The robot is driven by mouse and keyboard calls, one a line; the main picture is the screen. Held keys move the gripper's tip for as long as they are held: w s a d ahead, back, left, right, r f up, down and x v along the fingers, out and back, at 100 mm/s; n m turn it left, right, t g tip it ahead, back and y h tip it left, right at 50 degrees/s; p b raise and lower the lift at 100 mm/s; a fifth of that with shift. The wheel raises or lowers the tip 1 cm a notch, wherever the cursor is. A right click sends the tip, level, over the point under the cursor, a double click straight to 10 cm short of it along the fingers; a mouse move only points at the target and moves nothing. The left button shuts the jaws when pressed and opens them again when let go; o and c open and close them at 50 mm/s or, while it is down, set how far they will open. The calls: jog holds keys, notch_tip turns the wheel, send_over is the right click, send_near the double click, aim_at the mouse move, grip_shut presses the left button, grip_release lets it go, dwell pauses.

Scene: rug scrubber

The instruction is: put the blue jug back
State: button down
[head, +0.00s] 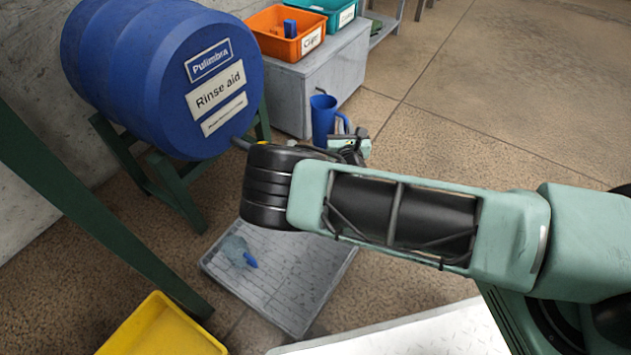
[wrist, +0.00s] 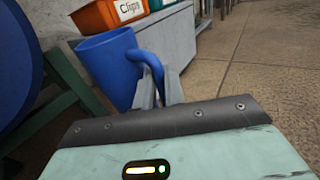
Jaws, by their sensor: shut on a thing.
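The blue jug (head: 323,118) is upright in front of the grey cabinet in the head view. It fills the upper left of the wrist view (wrist: 107,66), its open rim up and its handle on the right. My gripper (wrist: 160,88) is shut on the handle; its grey fingers meet at the handle's lower part. In the head view my gripper (head: 350,139) is partly behind my own wrist. The jug's base is hidden there, so I cannot tell how high it is above the floor.
A blue Rinse aid barrel (head: 160,75) lies on a green stand (head: 178,195) to the left. A slatted tray (head: 300,265) below holds a grey, blue-tipped item (head: 238,251). The grey cabinet (head: 300,85) bears orange (head: 282,40) and teal (head: 330,10) bins. A yellow bin (head: 160,330) stands at front left. Floor at right is clear.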

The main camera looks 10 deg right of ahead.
jog(key=f+b, duration=0.1)
jog(key=f, duration=0.1)
jog(key=w+a+f+b, duration=0.1)
jog(key=b, duration=0.1)
jog(key=w+a+f+b, duration=0.1)
jog(key=f, duration=0.1)
jog(key=shift+w+f, duration=0.25)
jog(key=shift+f, duration=0.05)
notch_tip(320, 180, down, 10)
jog(key=b, duration=0.7)
jog(key=shift+r+b, duration=0.15)
jog(key=shift+b, duration=0.25)
jog(key=c, duration=1.9)
grip_release()
jog(key=shift+f, duration=0.2)
jog(key=o, duration=0.4)
